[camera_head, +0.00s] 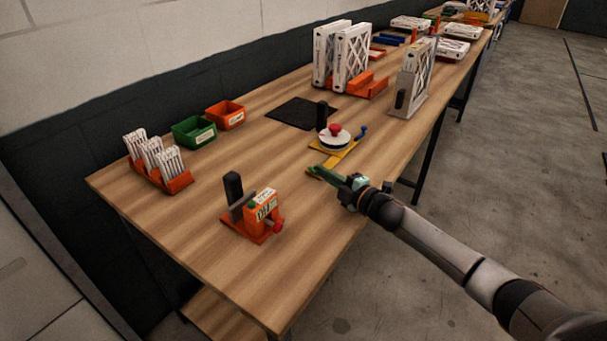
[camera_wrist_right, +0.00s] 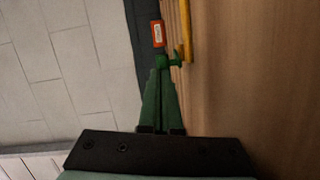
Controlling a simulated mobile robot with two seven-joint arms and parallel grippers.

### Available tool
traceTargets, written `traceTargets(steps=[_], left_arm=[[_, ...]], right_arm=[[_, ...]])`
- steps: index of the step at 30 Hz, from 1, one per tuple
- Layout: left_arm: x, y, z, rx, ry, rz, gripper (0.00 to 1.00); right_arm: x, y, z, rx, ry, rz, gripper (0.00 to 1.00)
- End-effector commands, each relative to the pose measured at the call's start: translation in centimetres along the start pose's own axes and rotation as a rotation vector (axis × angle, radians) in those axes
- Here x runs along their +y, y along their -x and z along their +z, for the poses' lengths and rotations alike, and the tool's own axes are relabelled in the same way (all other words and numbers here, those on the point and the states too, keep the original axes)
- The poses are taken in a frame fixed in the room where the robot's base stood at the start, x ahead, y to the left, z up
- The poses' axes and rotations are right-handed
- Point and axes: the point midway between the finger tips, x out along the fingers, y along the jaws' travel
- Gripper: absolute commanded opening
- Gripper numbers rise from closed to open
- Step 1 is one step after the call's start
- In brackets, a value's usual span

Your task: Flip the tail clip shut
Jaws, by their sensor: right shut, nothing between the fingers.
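A yellow fixture (camera_head: 345,153) carries a round white part with a red knob (camera_head: 335,130) and a blue lever at its far end. At its near-left end a small green piece, which looks like the tail clip (camera_head: 311,170), shows beside my fingertips. In the right wrist view the green clip (camera_wrist_right: 176,60) is just beyond my fingertips, next to the yellow edge (camera_wrist_right: 186,30). My right gripper (camera_head: 321,171) is shut and empty, its green fingers together. I cannot tell whether the tips touch the clip. My left gripper is not in view.
An orange device (camera_head: 262,215) with a black post stands nearer on the wooden table. Green (camera_head: 194,132) and orange (camera_head: 226,114) bins, a black mat (camera_head: 300,112) and boxed filters (camera_head: 341,55) stand farther back.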

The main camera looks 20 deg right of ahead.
Motion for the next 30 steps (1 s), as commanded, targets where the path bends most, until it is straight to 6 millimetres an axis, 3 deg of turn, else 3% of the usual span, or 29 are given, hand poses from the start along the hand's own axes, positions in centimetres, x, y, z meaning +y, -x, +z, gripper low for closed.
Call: traceTargets(steps=[15,30], left_arm=[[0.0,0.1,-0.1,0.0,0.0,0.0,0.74],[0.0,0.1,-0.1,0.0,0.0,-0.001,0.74]], right_arm=[[0.3,0.0,1.5,-0.003,-0.002,0.002,0.0],[0.4,0.1,1.6,-0.003,-0.002,0.002,0.0]])
